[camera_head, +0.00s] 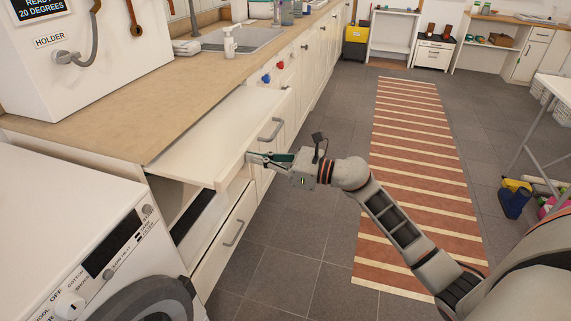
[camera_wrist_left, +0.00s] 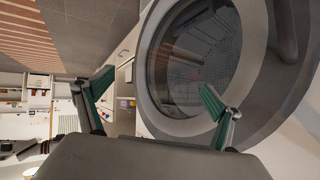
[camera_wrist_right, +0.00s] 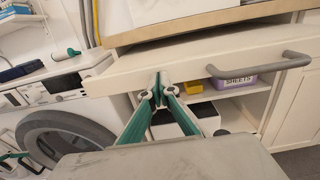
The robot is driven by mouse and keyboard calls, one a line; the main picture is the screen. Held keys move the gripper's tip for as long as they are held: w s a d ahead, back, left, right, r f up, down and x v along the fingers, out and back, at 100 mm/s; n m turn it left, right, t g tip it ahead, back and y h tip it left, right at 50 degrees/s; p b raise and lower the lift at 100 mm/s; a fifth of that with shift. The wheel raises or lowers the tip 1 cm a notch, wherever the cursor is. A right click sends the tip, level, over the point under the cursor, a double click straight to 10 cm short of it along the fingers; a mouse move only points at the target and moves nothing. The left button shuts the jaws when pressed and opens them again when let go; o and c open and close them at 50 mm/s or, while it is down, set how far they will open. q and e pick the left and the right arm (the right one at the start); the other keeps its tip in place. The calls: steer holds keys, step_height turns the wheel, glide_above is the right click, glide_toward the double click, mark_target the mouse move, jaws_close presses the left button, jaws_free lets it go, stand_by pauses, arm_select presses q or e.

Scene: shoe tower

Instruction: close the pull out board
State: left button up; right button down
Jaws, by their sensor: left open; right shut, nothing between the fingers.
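The pull out board (camera_head: 215,133) is a white panel standing out from under the worktop in the head view, with a grey bar handle (camera_head: 270,130) on its front. My right gripper (camera_head: 250,157) is shut and empty, its fingertips at the board's front edge, left of the handle. The right wrist view shows the tips (camera_wrist_right: 160,90) at the front face of the board (camera_wrist_right: 205,62); whether they touch cannot be told. My left gripper (camera_wrist_left: 155,97) is open and empty in the left wrist view, in front of a washing machine door. It is not in the head view.
A white washing machine (camera_head: 90,240) stands at the lower left. Below the board is an open compartment with a purple box (camera_wrist_right: 232,82) and a yellow item (camera_wrist_right: 193,86). A drawer (camera_head: 225,240) sits lower. The floor to the right has a striped rug (camera_head: 415,160).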

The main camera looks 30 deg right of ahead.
mark_target(191, 142)
steer(key=x, duration=0.5)
steer(key=b+x, duration=0.1)
steer(key=x, duration=0.4)
steer(key=b+x, duration=0.1)
steer(key=x, duration=0.5)
steer(key=shift+f, duration=0.3)
steer(key=x, duration=0.3)
steer(key=shift+w+a+r, duration=0.1)
steer(key=shift+w+a, duration=0.05)
steer(key=shift+a, duration=0.05)
steer(key=shift+w+a+b, duration=0.15)
steer(key=shift+w+b, duration=0.05)
steer(key=shift+b, duration=0.1)
steer(key=shift+r, duration=0.1)
arm_select(q)
steer(key=shift+w+d+r+h, duration=0.15)
steer(key=shift+w+d, duration=0.05)
steer(key=shift+d, duration=0.25)
steer(key=shift+w+d+r+h, duration=0.15)
steer(key=shift+w+d, duration=0.05)
steer(key=shift+d, duration=0.25)
steer(key=shift+s+f, duration=0.1)
arm_select(e)
steer(key=shift+s, duration=0.1)
